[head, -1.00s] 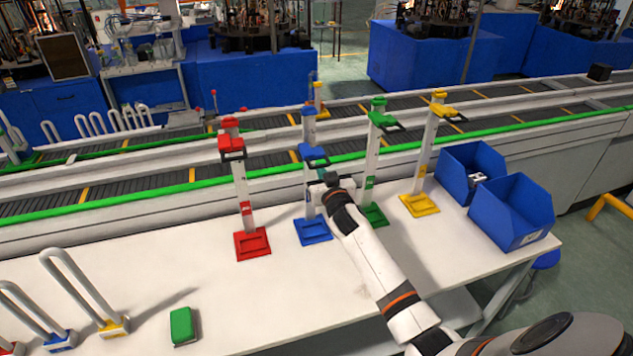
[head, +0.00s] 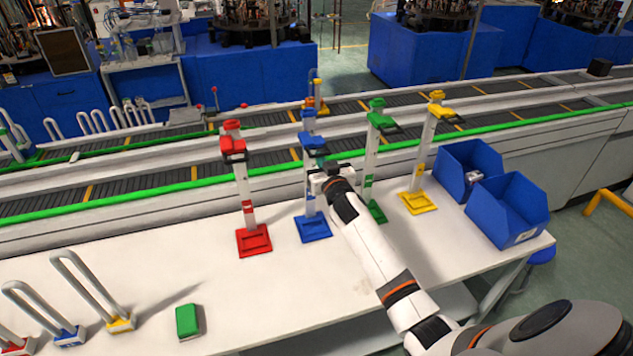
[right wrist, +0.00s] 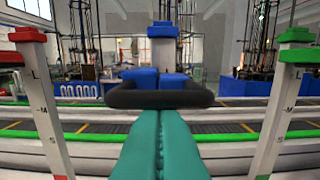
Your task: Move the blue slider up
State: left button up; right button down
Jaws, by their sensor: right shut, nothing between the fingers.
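The blue slider (head: 313,142) is high on its white upright post, just below the blue top cap (head: 307,113). The post stands on a blue base (head: 314,229). In the right wrist view the slider (right wrist: 140,78) has a dark loop handle (right wrist: 160,99) facing me. My right gripper (head: 322,163) is shut and empty, directly under that handle. Its teal fingertips (right wrist: 160,115) appear to meet the handle's underside. My left gripper is not in view.
A red slider post (head: 241,190) stands to the left, and green (head: 376,150) and yellow (head: 429,150) ones to the right. Blue bins (head: 508,210) sit at the table's right end. A green block (head: 187,321) lies in front. A conveyor (head: 120,190) runs behind.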

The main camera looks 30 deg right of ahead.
jog(key=shift+r+p, duration=0.95)
jog(key=shift+r, duration=0.5)
jog(key=shift+f, duration=0.2)
jog(key=shift+f+b, duration=0.75)
jog(key=shift+f, duration=0.05)
jog(key=p+v, duration=0.2)
jog(key=v, duration=0.8)
jog(key=shift+p, duration=0.3)
